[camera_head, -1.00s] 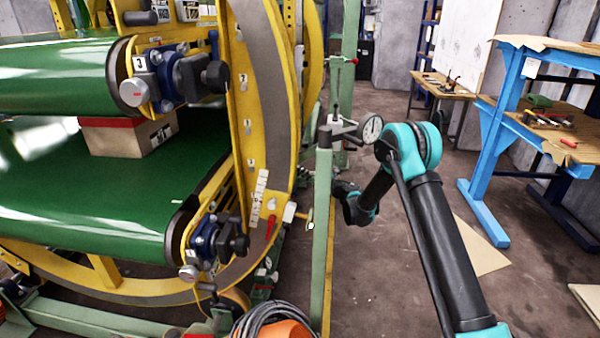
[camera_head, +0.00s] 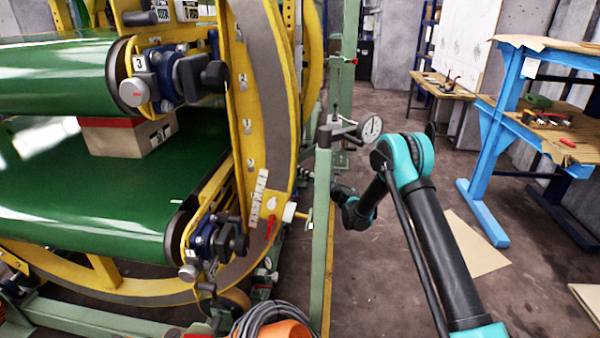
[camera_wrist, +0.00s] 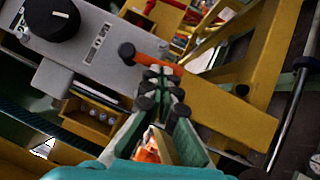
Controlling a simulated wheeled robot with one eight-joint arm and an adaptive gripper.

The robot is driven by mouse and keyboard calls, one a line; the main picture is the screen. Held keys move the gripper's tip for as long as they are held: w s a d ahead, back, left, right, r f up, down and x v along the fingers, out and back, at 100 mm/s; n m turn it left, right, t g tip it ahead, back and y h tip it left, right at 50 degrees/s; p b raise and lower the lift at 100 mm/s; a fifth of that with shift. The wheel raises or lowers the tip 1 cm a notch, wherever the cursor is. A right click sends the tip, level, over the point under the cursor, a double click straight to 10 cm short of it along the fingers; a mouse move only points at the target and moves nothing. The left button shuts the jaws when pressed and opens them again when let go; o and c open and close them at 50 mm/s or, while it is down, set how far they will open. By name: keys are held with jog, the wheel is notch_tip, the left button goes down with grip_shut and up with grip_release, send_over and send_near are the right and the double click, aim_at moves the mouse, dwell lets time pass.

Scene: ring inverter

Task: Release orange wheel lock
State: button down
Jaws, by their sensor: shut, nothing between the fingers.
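An orange lever with a dark rounded end (camera_wrist: 150,60), which appears to be the orange wheel lock, lies across a grey plate and yellow frame in the wrist view. My gripper (camera_wrist: 163,84) is shut, with nothing held. Its dark fingertips are right at the lever and overlap its lower edge; I cannot tell whether they touch. In the head view, my arm reaches behind the green post and my gripper is not clearly visible. The large yellow ring (camera_head: 262,110) of the inverter stands at left.
A green post (camera_head: 321,230) with a round gauge (camera_head: 371,127) stands before my forearm. A green belt (camera_head: 90,205) carries a cardboard box (camera_head: 115,138). Black cable (camera_head: 262,322) lies coiled below.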

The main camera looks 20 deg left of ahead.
jog(key=n, duration=0.1)
jog(key=w+n+y, duration=0.1)
jog(key=shift+w+a+f+n, duration=0.2)
jog(key=shift+w+n, duration=0.1)
jog(key=shift+n, duration=0.1)
jog(key=shift+w+a+r, duration=0.1)
jog(key=shift+w+a, duration=0.1)
jog(key=shift+w, duration=0.7)
jog(key=shift+w+a+r, duration=0.1)
jog(key=shift+w+r, duration=0.1)
jog(key=shift+w, duration=0.25)
jog(key=shift+w+a+r, duration=0.1)
jog(key=shift+w+r, duration=0.1)
jog(key=shift+w, duration=0.2)
dwell(1.3)
dwell(0.3)
